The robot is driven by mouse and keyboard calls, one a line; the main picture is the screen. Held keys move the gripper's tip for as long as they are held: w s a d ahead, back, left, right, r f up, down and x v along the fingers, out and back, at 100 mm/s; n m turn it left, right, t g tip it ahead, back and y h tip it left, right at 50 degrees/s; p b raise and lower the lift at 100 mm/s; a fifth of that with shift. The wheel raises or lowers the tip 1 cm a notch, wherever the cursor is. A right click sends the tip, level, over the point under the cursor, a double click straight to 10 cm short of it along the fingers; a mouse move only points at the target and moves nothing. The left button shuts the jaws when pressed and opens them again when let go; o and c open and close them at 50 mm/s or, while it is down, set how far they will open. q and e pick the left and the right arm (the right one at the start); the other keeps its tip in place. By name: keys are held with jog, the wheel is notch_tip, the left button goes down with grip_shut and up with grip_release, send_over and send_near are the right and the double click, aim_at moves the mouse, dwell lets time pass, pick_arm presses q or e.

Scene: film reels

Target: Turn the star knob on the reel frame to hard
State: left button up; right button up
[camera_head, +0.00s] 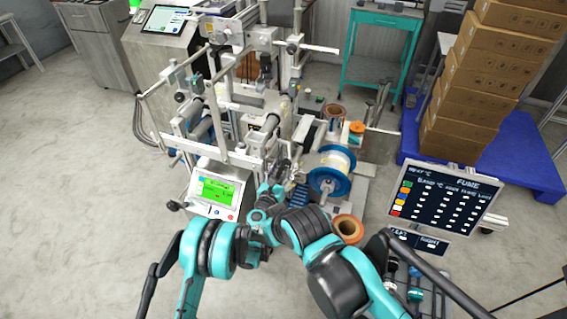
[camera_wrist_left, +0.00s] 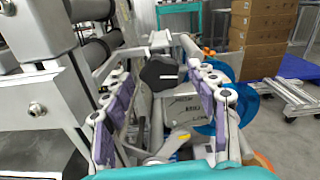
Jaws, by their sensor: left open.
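The star knob (camera_wrist_left: 160,72) is dark, with several lobes and a short white mark on its face. In the left wrist view it sits on the reel frame between and beyond my left gripper's fingertips. My left gripper (camera_wrist_left: 165,95) is open, with a purple-padded finger on each side of the knob and no clear contact. In the head view my left gripper (camera_head: 272,188) is at the front of the reel frame (camera_head: 240,103). I cannot make out the knob there. I cannot pick out my right gripper.
A green-screen display box (camera_head: 217,191) stands left of my left gripper. A blue-rimmed reel (camera_head: 331,170) is close on its right, with an orange-brown ring (camera_head: 348,229) in front. A dark sign board (camera_head: 447,197) and stacked cartons (camera_head: 480,80) stand right. Open floor lies left.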

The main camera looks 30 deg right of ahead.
pick_arm(q)
jog(key=shift+s+r, duration=0.15)
jog(key=shift+s, duration=0.05)
jog(key=c, duration=1.2)
jog(key=shift+o, duration=0.3)
